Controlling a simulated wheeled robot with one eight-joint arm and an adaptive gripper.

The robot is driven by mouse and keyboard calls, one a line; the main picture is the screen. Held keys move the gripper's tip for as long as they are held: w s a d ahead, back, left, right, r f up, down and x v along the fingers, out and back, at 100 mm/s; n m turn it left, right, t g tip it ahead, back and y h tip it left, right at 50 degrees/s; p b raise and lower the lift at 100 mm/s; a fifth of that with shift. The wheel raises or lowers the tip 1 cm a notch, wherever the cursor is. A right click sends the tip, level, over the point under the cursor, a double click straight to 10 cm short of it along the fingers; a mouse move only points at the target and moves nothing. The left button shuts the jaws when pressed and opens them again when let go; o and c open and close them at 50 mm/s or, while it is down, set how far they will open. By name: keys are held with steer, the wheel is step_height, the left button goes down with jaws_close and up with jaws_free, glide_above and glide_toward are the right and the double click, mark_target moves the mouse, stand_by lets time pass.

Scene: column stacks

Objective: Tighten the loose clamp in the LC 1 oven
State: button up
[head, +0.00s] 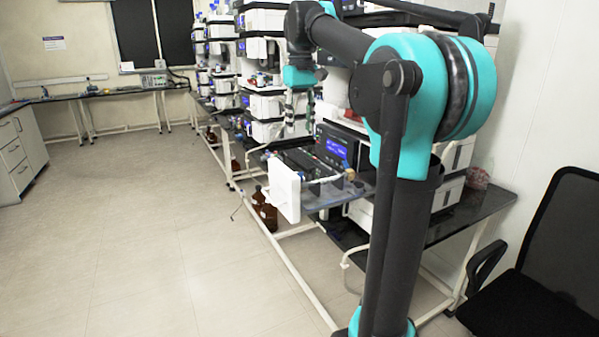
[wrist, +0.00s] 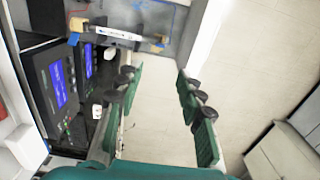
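My gripper (head: 298,122) hangs pointing down in the head view, near the opened oven unit. In the wrist view its two green fingers are spread wide, with only floor between the fingertips (wrist: 160,74). The oven (head: 297,162) has its white door (head: 285,189) swung out and a blue display (head: 336,148). In the wrist view a pale labelled tube (wrist: 117,34) with tan end pieces lies across a grey panel, beyond the left finger. It also shows in the head view (head: 325,180). I cannot tell which part is the loose clamp, and no LC 1 label is readable.
Several stacked white instruments (head: 265,75) stand along the bench behind the oven. Brown bottles (head: 267,214) stand below it. A black chair (head: 545,255) is at the right. The floor (head: 130,240) to the left is clear.

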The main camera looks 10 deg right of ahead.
mark_target(300, 173)
step_height(300, 173, down, 16)
steer(key=shift+r, duration=0.1)
stand_by(0.4)
jaws_close()
